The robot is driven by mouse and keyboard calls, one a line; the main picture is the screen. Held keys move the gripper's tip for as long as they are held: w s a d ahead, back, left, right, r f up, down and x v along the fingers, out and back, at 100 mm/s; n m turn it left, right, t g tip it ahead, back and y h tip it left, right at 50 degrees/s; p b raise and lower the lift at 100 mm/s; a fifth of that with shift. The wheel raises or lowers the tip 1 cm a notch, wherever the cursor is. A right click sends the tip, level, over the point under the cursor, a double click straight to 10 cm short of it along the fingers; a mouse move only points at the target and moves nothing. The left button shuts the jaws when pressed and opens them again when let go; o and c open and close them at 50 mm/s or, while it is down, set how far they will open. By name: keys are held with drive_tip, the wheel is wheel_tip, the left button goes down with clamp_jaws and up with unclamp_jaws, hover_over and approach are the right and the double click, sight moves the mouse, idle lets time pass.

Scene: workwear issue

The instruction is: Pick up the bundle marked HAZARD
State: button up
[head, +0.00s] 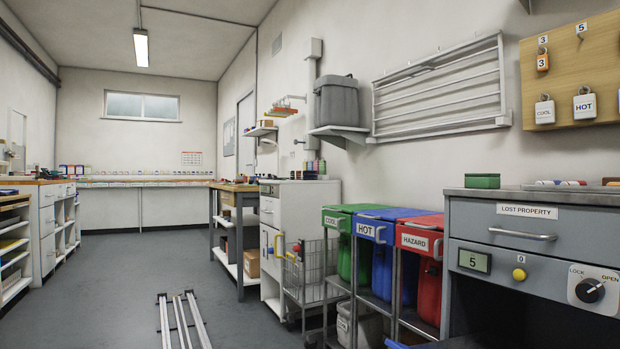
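I see no bundle marked HAZARD in the head view. The word HAZARD shows on a white label on the front of a red bin (429,290) with a red lid. The bin stands at the right end of a row in a grey frame, beside a blue bin (382,268) marked HOT and a green bin (345,255) marked COOL. The bin's lid looks shut, and its inside is hidden.
A grey cabinet (488,259) labelled LOST PROPERTY stands right of the bins. White tags marked COOL (544,111) and HOT (584,104) hang on a wooden board. A wire trolley (309,272) stands left. Metal rails (183,322) lie on the otherwise clear floor.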

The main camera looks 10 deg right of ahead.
drive_tip(key=shift+o, duration=0.2)
idle(0.3)
drive_tip(key=o, duration=0.4)
